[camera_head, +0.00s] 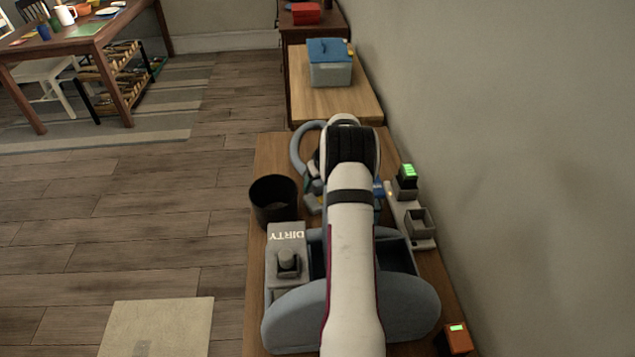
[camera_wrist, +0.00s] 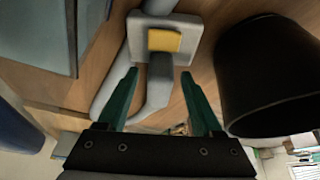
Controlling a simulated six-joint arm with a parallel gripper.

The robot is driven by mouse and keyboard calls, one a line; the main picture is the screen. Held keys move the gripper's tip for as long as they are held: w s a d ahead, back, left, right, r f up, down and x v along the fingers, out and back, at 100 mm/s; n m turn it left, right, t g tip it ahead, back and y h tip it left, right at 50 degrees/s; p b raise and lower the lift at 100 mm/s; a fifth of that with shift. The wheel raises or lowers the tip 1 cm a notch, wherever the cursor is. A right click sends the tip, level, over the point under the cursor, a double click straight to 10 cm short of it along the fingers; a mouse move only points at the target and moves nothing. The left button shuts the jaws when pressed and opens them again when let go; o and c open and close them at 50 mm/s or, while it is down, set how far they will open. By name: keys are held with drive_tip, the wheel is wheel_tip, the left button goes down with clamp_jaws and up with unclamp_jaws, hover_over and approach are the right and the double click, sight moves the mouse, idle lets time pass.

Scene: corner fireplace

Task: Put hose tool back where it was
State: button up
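A grey hose (camera_head: 299,148) loops out to the left of my arm in the head view. In the wrist view the grey hose (camera_wrist: 158,98) curves below a pale grey plate with a yellow block (camera_wrist: 165,41). A short grey-brown piece stands under the yellow block; this looks like the hose tool, but I cannot be sure. My gripper (camera_wrist: 160,73) has its two green fingers apart, one on each side of that piece, with gaps showing on both sides. In the head view my arm hides most of the gripper and this piece.
A black bin (camera_head: 274,203) stands left of my arm; it is close to the right finger in the wrist view (camera_wrist: 268,80). Small boxes with green lights line the wall side. A blue-lidded box (camera_head: 330,72) stands beyond.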

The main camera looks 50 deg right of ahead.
drive_tip(key=v, duration=1.2)
drive_tip(key=a+r+y, duration=0.1)
drive_tip(key=a+r, duration=0.3)
drive_tip(key=a, duration=0.6)
drive_tip(key=a+r+y, duration=0.1)
drive_tip(key=a+r, duration=0.2)
drive_tip(key=a, duration=0.7)
drive_tip(key=s+a+r+g+y, duration=0.1)
drive_tip(key=s+a, duration=0.4)
drive_tip(key=a, duration=0.4)
drive_tip(key=s+a+r+g+y, duration=0.1)
drive_tip(key=s+a+g, duration=0.1)
drive_tip(key=s+a, duration=0.5)
drive_tip(key=s+a+f+m+g, duration=0.1)
drive_tip(key=s+a+f, duration=0.1)
drive_tip(key=s+a, duration=0.6)
drive_tip(key=s, duration=0.2)
drive_tip(key=shift+s, duration=0.25)
drive_tip(key=shift+f, duration=0.1)
